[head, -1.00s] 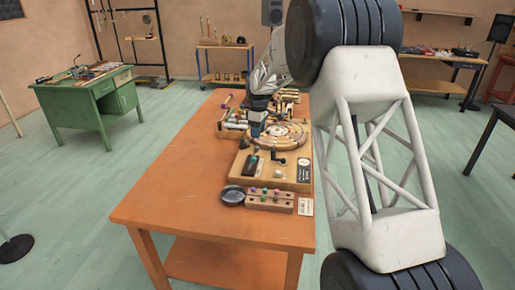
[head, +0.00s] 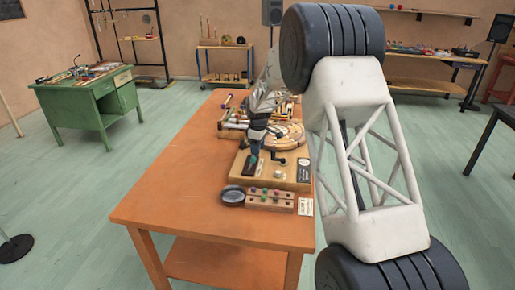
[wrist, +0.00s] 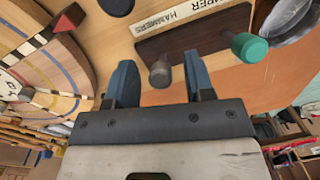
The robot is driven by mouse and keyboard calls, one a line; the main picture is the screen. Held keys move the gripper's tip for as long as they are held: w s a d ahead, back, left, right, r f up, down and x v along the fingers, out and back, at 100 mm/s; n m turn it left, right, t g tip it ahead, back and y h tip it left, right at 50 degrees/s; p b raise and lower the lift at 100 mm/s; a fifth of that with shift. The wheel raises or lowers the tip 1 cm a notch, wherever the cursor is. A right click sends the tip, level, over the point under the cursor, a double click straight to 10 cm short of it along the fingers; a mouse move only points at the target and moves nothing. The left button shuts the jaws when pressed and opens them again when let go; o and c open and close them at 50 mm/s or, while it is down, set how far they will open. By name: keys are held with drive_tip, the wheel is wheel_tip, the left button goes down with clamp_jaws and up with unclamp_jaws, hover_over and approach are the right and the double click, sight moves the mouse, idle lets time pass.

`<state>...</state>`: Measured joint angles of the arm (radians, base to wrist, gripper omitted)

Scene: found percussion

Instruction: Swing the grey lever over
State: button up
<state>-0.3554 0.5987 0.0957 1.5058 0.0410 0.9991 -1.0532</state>
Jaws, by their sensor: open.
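A grey rounded knob (wrist: 160,72), which looks like the end of the grey lever, stands at one end of a dark plate (wrist: 200,38) in the wrist view. A teal knob (wrist: 250,47) stands at the other end. My gripper (wrist: 160,62) is open, with one blue finger on each side of the grey knob and visible gaps to both. In the head view my gripper (head: 257,138) is low over the wooden board (head: 288,170), by the dark plate (head: 252,166). The grey knob cannot be made out there.
A round striped wooden disc (wrist: 45,70) with a red-tipped pointer lies left of the gripper in the wrist view. A dark round dish (head: 232,195) and a block with coloured pegs (head: 270,200) sit nearer on the orange table (head: 180,190), whose left side is clear.

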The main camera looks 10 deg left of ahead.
drive_tip(key=shift+c, duration=0.4)
clamp_jaws()
drive_tip(key=shift+a, duration=0.15)
drive_tip(key=shift+a+r+h, duration=0.1)
drive_tip(key=shift+a+h, duration=0.45)
drive_tip(key=shift+h, duration=0.4)
drive_tip(key=shift+a+r+h, duration=0.1)
drive_tip(key=shift+a+h, duration=0.4)
drive_tip(key=shift+h, duration=0.45)
drive_tip(key=shift+a+f+h, duration=0.1)
drive_tip(key=shift+a+h, duration=0.5)
drive_tip(key=shift+h, duration=0.5)
drive_tip(key=shift+a+f+h, duration=0.1)
drive_tip(key=shift+a+h, duration=0.45)
drive_tip(key=shift+h, duration=0.55)
drive_tip(key=shift+o, duration=0.4)
unclamp_jaws()
